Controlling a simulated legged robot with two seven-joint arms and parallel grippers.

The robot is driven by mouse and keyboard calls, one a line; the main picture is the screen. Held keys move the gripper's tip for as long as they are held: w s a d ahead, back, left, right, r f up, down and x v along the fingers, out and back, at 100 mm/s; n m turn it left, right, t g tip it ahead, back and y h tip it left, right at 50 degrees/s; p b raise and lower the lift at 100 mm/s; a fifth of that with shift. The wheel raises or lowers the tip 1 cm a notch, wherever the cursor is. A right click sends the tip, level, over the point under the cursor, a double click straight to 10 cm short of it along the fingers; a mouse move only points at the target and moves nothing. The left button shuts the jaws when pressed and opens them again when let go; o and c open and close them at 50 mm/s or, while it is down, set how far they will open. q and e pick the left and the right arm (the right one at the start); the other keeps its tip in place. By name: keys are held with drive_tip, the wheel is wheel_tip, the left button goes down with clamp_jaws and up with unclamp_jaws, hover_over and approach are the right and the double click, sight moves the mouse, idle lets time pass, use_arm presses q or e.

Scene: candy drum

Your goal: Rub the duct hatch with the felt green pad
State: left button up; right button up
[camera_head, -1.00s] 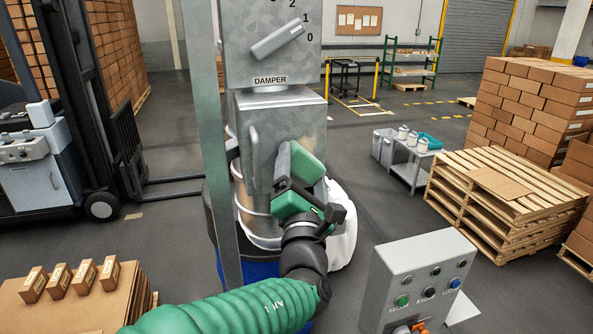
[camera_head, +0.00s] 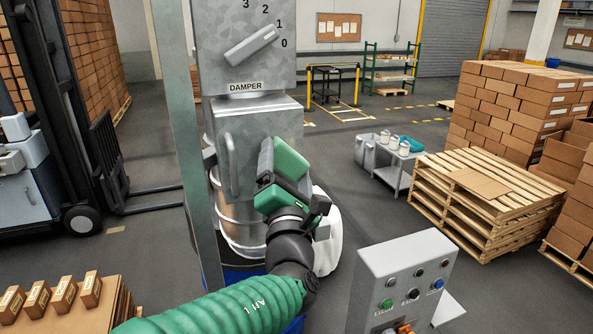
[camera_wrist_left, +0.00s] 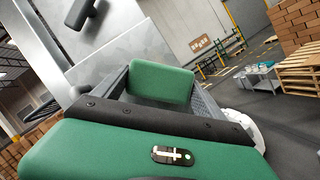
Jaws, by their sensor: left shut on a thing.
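The felt green pad (camera_head: 291,158) is a green block with a dark grey edge, also seen in the left wrist view (camera_wrist_left: 160,82). My left gripper (camera_head: 276,182) is shut on it; in the left wrist view its two dark fingers flank the pad (camera_wrist_left: 160,98). The duct hatch (camera_head: 247,146) is the grey metal front of the box below the DAMPER panel, with a bar handle (camera_head: 230,165) at its left. The pad is in front of the hatch's right part; I cannot tell whether it touches. The pad and gripper hide part of the hatch. My right gripper is not in view.
A metal post (camera_head: 180,130) stands left of the duct. The damper lever (camera_head: 250,46) is above the hatch. A grey control box (camera_head: 405,280) stands at lower right, and cartons (camera_head: 65,290) at lower left. Pallets (camera_head: 485,200) are farther right.

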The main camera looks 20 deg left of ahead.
sight(299, 156)
use_arm(q)
drive_tip(key=shift+s+a, duration=0.35)
drive_tip(key=shift+a, duration=0.1)
drive_tip(key=shift+a+r+p, duration=0.25)
drive_tip(key=shift+r+p, duration=0.15)
drive_tip(key=shift+r, duration=0.7)
drive_tip(key=shift+w+d+f, duration=0.1)
drive_tip(key=shift+w+d, duration=0.35)
drive_tip(key=shift+d, duration=0.25)
drive_tip(key=shift+w+d, duration=0.4)
drive_tip(key=shift+d, duration=0.25)
drive_tip(key=shift+w+d, duration=0.25)
drive_tip(key=shift+d, duration=0.15)
drive_tip(key=shift+s+d+f, duration=0.15)
drive_tip(key=shift+s+d, duration=0.2)
drive_tip(key=shift+s, duration=0.1)
drive_tip(key=s+d, duration=0.1)
drive_tip(key=s+d+b, duration=0.1)
drive_tip(key=s, duration=0.1)
drive_tip(key=shift+s, duration=0.25)
drive_tip(key=shift+s+d, duration=0.25)
drive_tip(key=shift+d, duration=0.1)
